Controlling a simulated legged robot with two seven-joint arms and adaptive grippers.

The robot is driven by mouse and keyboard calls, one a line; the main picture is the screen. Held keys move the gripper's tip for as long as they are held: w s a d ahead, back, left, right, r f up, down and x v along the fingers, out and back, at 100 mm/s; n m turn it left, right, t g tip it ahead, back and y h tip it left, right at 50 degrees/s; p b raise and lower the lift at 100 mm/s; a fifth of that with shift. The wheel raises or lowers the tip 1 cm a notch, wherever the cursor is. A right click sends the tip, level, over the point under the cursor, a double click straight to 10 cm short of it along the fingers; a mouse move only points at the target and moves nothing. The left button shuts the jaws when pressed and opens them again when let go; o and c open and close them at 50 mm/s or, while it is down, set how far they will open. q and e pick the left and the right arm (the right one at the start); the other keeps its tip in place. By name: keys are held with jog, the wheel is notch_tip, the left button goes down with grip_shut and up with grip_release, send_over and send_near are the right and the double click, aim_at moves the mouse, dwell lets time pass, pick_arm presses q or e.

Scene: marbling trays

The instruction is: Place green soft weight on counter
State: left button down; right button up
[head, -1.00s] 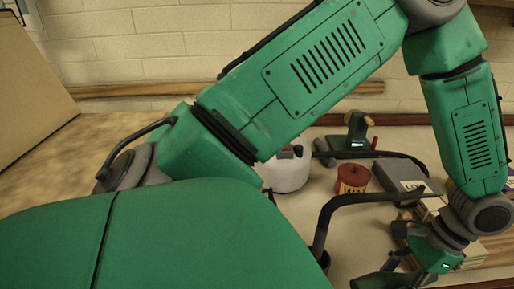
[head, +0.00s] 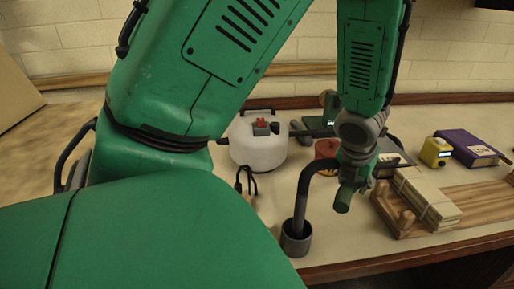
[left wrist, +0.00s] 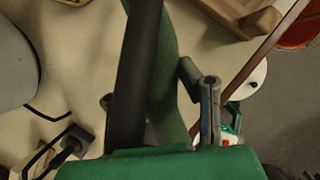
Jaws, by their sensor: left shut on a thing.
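My left gripper (head: 354,180) hangs over the counter (head: 365,240) in the head view, pointing down. It is shut on the green soft weight (head: 344,199), whose lower end shows below the fingers. In the left wrist view the weight (left wrist: 172,85) is a long green strip between the fingers (left wrist: 160,108), partly hidden by a dark tube (left wrist: 138,70). I cannot tell whether the weight touches the counter. My right gripper is not in view.
A grey cup (head: 296,245) with a dark curved tube stands left of the gripper. A white jug (head: 257,148) and red tin (head: 327,148) are behind. Bundled slats (head: 428,203), a yellow device (head: 436,151) and purple book (head: 468,146) lie right. Counter front is bare.

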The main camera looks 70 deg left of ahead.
pick_arm(q)
jog(key=shift+d, duration=0.1)
jog(key=shift+f, duration=0.2)
jog(key=f+b, duration=0.2)
jog(key=f, duration=0.1)
jog(key=a+f+b, duration=0.1)
jog(key=f+b, duration=0.1)
jog(key=f, duration=0.1)
jog(key=shift+a+f+b, duration=0.2)
jog(key=shift+f+b, duration=0.05)
jog(key=shift+b, duration=0.05)
jog(key=shift+d+f+b, duration=0.3)
jog(key=shift+f+b, duration=0.3)
jog(key=shift+f, duration=0.25)
jog(key=shift+d+f+b, duration=0.25)
jog(key=shift+f+b, duration=0.3)
jog(key=shift+f, duration=0.25)
jog(key=shift+a, duration=0.2)
jog(key=c, duration=1.1)
grip_release()
jog(key=shift+a+f, duration=0.1)
jog(key=shift+a, duration=0.1)
jog(key=shift+d, duration=0.1)
